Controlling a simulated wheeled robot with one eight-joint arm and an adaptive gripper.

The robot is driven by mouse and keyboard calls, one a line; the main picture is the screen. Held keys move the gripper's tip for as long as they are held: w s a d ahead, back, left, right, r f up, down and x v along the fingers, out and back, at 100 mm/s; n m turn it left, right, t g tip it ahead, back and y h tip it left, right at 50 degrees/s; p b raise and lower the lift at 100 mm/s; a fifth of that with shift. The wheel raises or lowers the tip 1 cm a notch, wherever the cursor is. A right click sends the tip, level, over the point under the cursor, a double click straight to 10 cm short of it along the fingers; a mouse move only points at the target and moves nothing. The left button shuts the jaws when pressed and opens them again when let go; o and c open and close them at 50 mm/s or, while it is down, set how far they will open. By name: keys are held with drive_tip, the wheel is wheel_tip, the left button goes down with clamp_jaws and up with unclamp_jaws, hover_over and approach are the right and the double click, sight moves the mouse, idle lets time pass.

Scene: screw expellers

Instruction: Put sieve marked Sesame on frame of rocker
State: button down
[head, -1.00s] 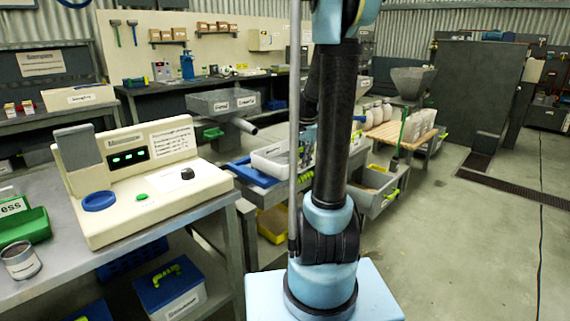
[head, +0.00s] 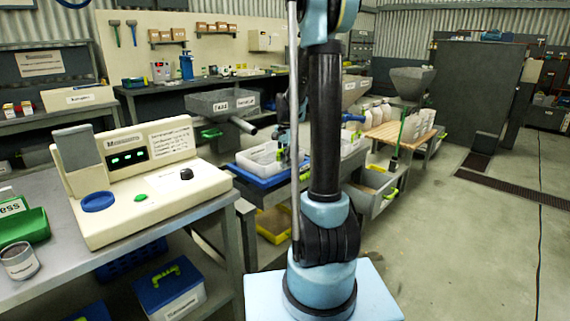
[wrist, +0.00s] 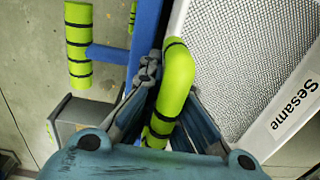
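The sieve marked Sesame (wrist: 262,55) fills the upper right of the wrist view, with a metal mesh and a white rim that carries the label. A yellow-green handle (wrist: 176,75) with black bands lies along its left edge. My gripper (wrist: 168,80) has one finger on each side of this handle and appears shut on it. A blue bar (wrist: 143,35) runs just left of the sieve; whether they touch is unclear. In the head view a white tray-like piece (head: 258,157) sits at a blue frame (head: 250,177), partly hidden by my arm. My gripper is hard to make out there.
A second yellow-green handle (wrist: 78,45) joins the blue bar. A bench with a moisture device (head: 140,180) stands at left. The floor at right is clear.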

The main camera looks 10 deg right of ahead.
drive_tip(key=shift+f, duration=0.15)
drive_tip(key=c, duration=1.8)
unclamp_jaws()
wheel_tip(320, 180, up, 11)
drive_tip(key=shift+s+r, duration=0.1)
drive_tip(key=shift+r, duration=0.1)
drive_tip(key=shift+s+r, duration=0.2)
drive_tip(key=shift+r, duration=0.2)
drive_tip(key=s+f+n, duration=0.3)
drive_tip(key=s+f, duration=0.1)
drive_tip(key=s, duration=0.7)
drive_tip(key=s+f+n+t, duration=0.1)
drive_tip(key=s+f+n, duration=0.3)
drive_tip(key=s, duration=0.8)
drive_tip(key=s+f+n+t, duration=0.1)
drive_tip(key=s+f+n, duration=0.3)
drive_tip(key=s, duration=0.7)
drive_tip(key=shift+s+f, duration=0.15)
drive_tip(key=shift+f, duration=0.2)
